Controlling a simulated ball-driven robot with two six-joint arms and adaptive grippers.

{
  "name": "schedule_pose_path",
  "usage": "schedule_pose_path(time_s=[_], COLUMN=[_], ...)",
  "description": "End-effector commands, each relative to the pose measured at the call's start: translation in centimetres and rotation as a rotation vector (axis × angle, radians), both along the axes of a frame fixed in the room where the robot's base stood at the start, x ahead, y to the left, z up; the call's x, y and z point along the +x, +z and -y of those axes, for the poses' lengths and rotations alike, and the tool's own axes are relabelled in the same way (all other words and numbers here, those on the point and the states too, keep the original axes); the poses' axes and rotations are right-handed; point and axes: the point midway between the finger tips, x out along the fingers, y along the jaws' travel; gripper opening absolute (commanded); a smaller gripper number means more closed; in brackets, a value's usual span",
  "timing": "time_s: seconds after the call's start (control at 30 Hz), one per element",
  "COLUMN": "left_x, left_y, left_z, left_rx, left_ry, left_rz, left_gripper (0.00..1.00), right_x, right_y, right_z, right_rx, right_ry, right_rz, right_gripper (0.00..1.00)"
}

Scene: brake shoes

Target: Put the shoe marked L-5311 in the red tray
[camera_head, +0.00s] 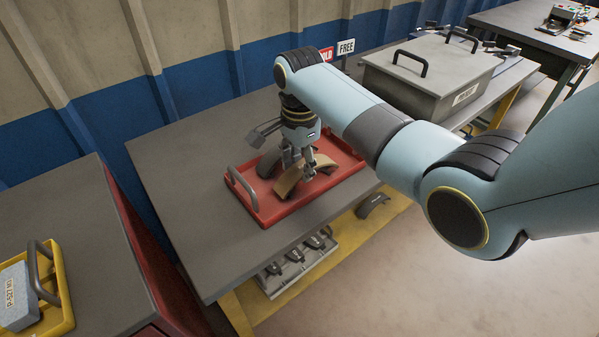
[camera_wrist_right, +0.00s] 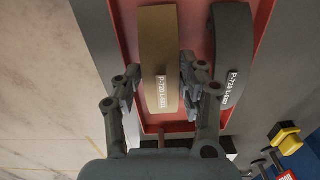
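The red tray (camera_head: 258,213) lies on the grey bench and holds brake shoes. In the right wrist view the fingers of my right gripper (camera_wrist_right: 160,92) stand apart on either side of the tan shoe (camera_wrist_right: 158,45), with narrow gaps. Its label and that of the dark shoe (camera_wrist_right: 232,50) start with P-729 L; the last digits are too small to read surely. My left gripper is out of view.
A grey lidded box (camera_head: 430,68) stands behind. A yellow tray (camera_head: 50,325) is at left. The bench's left part is clear.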

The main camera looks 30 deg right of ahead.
Motion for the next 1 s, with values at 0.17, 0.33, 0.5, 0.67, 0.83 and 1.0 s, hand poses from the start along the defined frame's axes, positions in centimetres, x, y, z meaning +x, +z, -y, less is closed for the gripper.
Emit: schedule_pose_path(time_s=[0.17,0.33,0.5,0.67,0.83,1.0], left_x=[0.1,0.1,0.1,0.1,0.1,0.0], left_y=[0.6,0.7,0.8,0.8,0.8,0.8], left_z=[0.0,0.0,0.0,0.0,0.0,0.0], left_rx=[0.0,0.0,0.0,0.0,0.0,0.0], left_ry=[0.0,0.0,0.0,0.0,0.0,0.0], left_rz=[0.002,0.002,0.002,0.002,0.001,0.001], left_gripper=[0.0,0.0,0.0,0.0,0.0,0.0], right_x=[0.1,0.0,-0.1,-0.1,-0.1,-0.1], right_y=[4.4,7.3,8.5,8.7,8.6,8.6], right_z=[0.0,0.0,0.0,0.0,0.0,0.0], right_rx=[0.0,0.0,0.0,0.0,0.0,0.0], right_ry=[-0.001,-0.001,-0.001,-0.001,-0.001,-0.001], right_rz=[0.005,0.003,0.001,-0.001,0.0,0.0], right_gripper=[0.4,0.4,0.4,0.4,0.4,0.4])
